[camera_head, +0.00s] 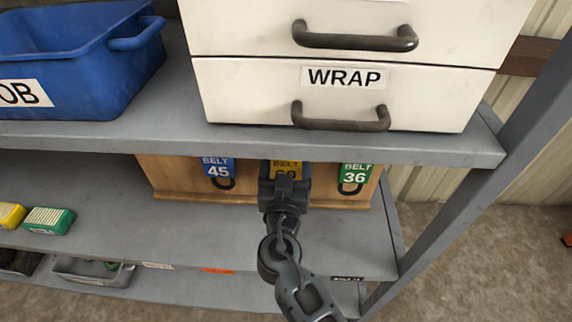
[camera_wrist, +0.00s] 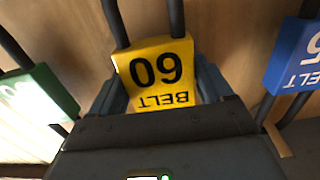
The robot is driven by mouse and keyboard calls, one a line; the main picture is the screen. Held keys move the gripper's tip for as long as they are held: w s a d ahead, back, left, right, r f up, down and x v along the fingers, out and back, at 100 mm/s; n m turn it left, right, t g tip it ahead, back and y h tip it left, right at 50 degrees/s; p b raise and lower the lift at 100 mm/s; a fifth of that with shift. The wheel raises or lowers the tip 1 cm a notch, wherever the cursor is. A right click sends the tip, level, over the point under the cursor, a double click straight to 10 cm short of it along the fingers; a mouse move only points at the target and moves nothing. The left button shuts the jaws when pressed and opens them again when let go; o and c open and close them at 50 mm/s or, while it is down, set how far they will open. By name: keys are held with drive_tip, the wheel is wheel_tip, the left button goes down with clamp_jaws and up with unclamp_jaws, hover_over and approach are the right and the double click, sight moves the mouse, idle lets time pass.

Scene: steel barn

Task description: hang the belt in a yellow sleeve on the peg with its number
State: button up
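The yellow sleeve (camera_head: 286,168) reads BELT and 60, upside down in the wrist view (camera_wrist: 158,75). It hangs before a wooden board (camera_head: 170,185) on the middle shelf, with its dark belt showing above it in the wrist view. My gripper (camera_head: 284,185) is at this sleeve, with one finger on each side. I cannot tell whether the fingers press on it. A blue sleeve (camera_head: 218,168) reading BELT 45 and a green sleeve (camera_head: 356,174) reading BELT 36 hang on either side. No numbered peg can be made out.
A white drawer unit (camera_head: 240,95) marked WRAP and a blue bin (camera_head: 90,75) stand on the shelf above (camera_head: 170,135). Yellow (camera_head: 11,214) and green (camera_head: 48,220) blocks lie at left on the middle shelf (camera_head: 180,235). A shelf post (camera_head: 470,180) rises at right.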

drive_tip(key=o, duration=0.3)
drive_tip(key=shift+o, duration=0.2)
drive_tip(key=s+b, duration=0.1)
drive_tip(key=s, duration=0.7)
drive_tip(key=s+d+f+n+g+y+p, duration=0.1)
drive_tip(key=s+d+f+g, duration=0.15)
drive_tip(key=s+d, duration=0.65)
drive_tip(key=s+d+f+n+g+y+p, duration=0.15)
drive_tip(key=s+d+f, duration=0.25)
drive_tip(key=s+d, duration=0.5)
drive_tip(key=s+d+r+m+h+p, duration=0.1)
drive_tip(key=s+d+r, duration=0.1)
drive_tip(key=s+r, duration=0.7)
drive_tip(key=s+d+r+m+h+p, duration=0.1)
drive_tip(key=s+d+r, duration=0.1)
drive_tip(key=s+r, duration=0.7)
drive_tip(key=shift+s+d+t+p, duration=0.3)
drive_tip(key=shift+s+t, duration=0.1)
drive_tip(key=shift+s, duration=0.45)
